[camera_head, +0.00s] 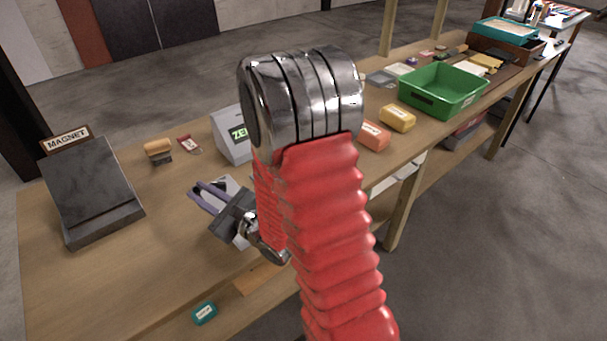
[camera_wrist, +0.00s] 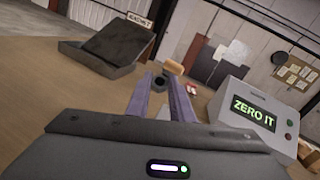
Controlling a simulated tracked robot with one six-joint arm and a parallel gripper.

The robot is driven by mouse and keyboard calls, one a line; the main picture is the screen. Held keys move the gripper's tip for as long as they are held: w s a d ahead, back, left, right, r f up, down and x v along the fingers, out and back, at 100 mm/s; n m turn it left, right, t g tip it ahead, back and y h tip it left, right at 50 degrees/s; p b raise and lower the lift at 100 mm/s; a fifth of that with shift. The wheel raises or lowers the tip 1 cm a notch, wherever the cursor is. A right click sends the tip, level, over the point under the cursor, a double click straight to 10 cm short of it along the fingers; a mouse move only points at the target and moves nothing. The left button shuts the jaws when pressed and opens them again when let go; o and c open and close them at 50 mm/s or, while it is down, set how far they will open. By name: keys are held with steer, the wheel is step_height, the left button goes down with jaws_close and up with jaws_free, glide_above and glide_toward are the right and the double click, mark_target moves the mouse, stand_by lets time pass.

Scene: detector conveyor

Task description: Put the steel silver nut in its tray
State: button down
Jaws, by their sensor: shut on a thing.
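In the wrist view a small dark grey ring-like nut (camera_wrist: 158,83) shows between the tips of my gripper's two purple fingers (camera_wrist: 158,88). My gripper is shut on it; its steel silver colour is hard to confirm in this shade. In the head view my gripper (camera_head: 199,193) is over the wooden bench, left of my red arm, and the nut is too small to make out. Which container is the nut's tray cannot be told; a green bin (camera_head: 429,106) stands farther along the bench at the right.
A dark slanted block (camera_head: 90,185) labelled MAGNET stands at the left. A grey box (camera_head: 232,138) reading ZERO IT stands behind my arm, partly hidden. A tan-topped brush-like item (camera_head: 158,149), an orange block (camera_head: 374,135) and a yellow block (camera_head: 397,118) lie around. The front left bench is mostly clear.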

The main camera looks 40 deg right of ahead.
steer(key=shift+d, duration=0.25)
steer(key=s+d+r+m+h, duration=0.1)
steer(key=s+d+h, duration=0.1)
steer(key=d, duration=0.9)
steer(key=s+d+r+m+h, duration=0.1)
steer(key=s+d, duration=0.4)
steer(key=d, duration=0.6)
steer(key=s+d+r+m+h, duration=0.1)
steer(key=s+d+m+h, duration=0.2)
steer(key=d, duration=0.8)
steer(key=shift+s+d+t+h, duration=0.3)
steer(key=shift+h, duration=0.8)
steer(key=shift+f, duration=0.2)
steer(key=shift+f, duration=2.75)
steer(key=shift+f, duration=0.1)
steer(key=shift+f, duration=2)
